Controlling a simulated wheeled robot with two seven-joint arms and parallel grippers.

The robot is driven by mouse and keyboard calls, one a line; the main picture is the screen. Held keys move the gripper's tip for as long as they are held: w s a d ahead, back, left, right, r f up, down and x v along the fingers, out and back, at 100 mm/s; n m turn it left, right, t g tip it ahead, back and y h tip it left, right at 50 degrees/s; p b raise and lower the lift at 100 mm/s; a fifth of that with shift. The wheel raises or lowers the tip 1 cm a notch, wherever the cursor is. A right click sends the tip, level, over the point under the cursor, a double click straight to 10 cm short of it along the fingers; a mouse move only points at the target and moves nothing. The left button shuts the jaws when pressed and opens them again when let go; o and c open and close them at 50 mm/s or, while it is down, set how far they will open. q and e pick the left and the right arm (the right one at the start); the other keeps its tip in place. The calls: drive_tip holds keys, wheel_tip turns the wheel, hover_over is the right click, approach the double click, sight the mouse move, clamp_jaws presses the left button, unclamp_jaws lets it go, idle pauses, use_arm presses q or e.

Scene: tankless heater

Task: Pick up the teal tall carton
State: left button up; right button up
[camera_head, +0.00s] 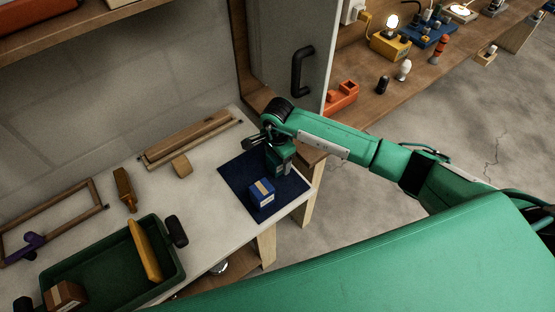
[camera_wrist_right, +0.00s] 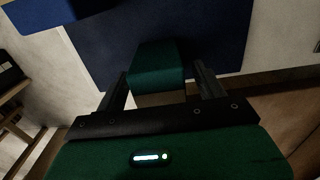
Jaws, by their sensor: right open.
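The teal carton (camera_wrist_right: 157,65) shows in the right wrist view, with the dark blue mat (camera_wrist_right: 215,35) behind it. My right gripper (camera_wrist_right: 160,88) is open, with one finger on each side of the carton's near end. I cannot tell whether either finger touches it. In the head view my right gripper (camera_head: 281,158) is over the back right part of the blue mat (camera_head: 237,174), and it largely hides the carton there. My left gripper is not in view.
A blue box with a tan band (camera_head: 262,194) stands on the mat, close in front of the right gripper. A green tray (camera_head: 178,270) with a yellow piece is at the left. A cabinet handle (camera_head: 300,70) juts out behind.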

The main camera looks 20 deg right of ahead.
drive_tip(key=c, duration=1.2)
drive_tip(key=shift+r, duration=0.1)
drive_tip(key=shift+r+b, duration=0.4)
drive_tip(key=shift+r, duration=0.05)
wheel_tip(320, 180, up, 2)
drive_tip(key=shift+r+b, duration=0.1)
drive_tip(key=shift+b, duration=0.65)
drive_tip(key=shift+s+d+r+b, duration=0.1)
drive_tip(key=shift+s+d+b, duration=0.85)
drive_tip(key=shift+s, duration=1.9)
drive_tip(key=shift+s+d+b, duration=0.6)
drive_tip(key=shift+s+d, duration=0.5)
drive_tip(key=shift+s, duration=1.7)
drive_tip(key=shift+s+d+r+b, duration=0.1)
drive_tip(key=shift+s+d+b, duration=0.85)
drive_tip(key=shift+s, duration=1.9)
